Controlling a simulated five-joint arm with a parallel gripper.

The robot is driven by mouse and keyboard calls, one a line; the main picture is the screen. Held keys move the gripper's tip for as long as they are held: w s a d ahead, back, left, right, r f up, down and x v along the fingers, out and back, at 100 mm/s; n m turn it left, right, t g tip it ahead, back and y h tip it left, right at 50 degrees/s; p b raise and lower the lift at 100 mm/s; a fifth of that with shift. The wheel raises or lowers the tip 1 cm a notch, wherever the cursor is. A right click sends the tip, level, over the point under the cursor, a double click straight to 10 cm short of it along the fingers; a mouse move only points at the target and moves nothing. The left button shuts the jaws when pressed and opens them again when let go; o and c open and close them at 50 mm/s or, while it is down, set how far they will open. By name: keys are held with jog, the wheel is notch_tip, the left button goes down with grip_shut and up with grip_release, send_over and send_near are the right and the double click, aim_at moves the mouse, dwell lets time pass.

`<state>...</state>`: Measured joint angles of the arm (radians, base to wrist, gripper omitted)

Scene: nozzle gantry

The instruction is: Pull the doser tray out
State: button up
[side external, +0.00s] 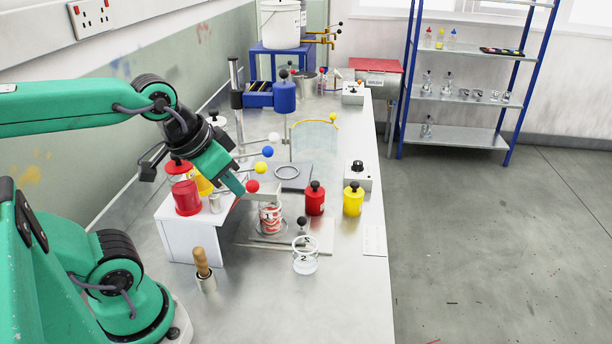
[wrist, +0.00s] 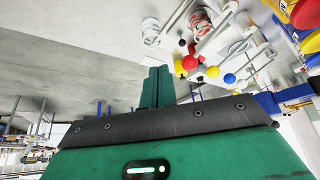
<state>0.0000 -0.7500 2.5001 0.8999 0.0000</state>
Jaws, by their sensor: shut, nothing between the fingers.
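My gripper (side external: 238,190) is shut and empty. It points down beside the levers with coloured ball knobs, just left of the red knob (side external: 252,186). In the wrist view the closed fingers (wrist: 157,88) show at the centre, with the red knob (wrist: 190,62) to their right. A jar marked 1 (side external: 270,217) with red and white contents stands below the levers on a flat plate (side external: 258,242). A white stand (side external: 186,232) at the left bears red and yellow containers. I cannot tell which part is the doser tray.
A clear jar marked 2 (side external: 305,262), a red bottle (side external: 315,199) and a yellow bottle (side external: 353,200) stand to the right. A wooden-handled tool (side external: 202,263) stands in front of the white stand. The bench (side external: 300,315) is bare at its near end.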

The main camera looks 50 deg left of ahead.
jog(key=o, duration=0.7)
jog(key=shift+w, duration=0.1)
jog(key=shift+o, duration=1.3)
jog(key=shift+w+r, duration=0.1)
jog(key=shift+w, duration=0.05)
jog(key=w+a+f+m+g, duration=0.2)
jog(key=w+m, duration=0.2)
jog(key=w, duration=0.2)
jog(key=w+a+f+m+g, duration=0.1)
jog(key=w+f+m+g, duration=0.1)
jog(key=w+m, duration=0.4)
jog(key=w+a+f+m+g, duration=0.3)
jog(key=w+f+m, duration=0.2)
jog(key=w+f, duration=0.3)
notch_tip(320, 180, down, 2)
jog(key=shift+w+a+f+m+g, duration=0.15)
jog(key=shift+w+a+m+g, duration=0.1)
jog(key=shift+w+m+g, duration=0.15)
jog(key=shift+s+d+f, duration=0.1)
jog(key=shift+s+f, duration=0.15)
jog(key=shift+f, duration=1.05)
jog(key=shift+s+d+f, duration=0.1)
jog(key=shift+s+f, duration=0.15)
jog(key=shift+f, duration=1)
jog(key=shift+s+f, duration=0.25)
jog(key=shift+f, duration=1.05)
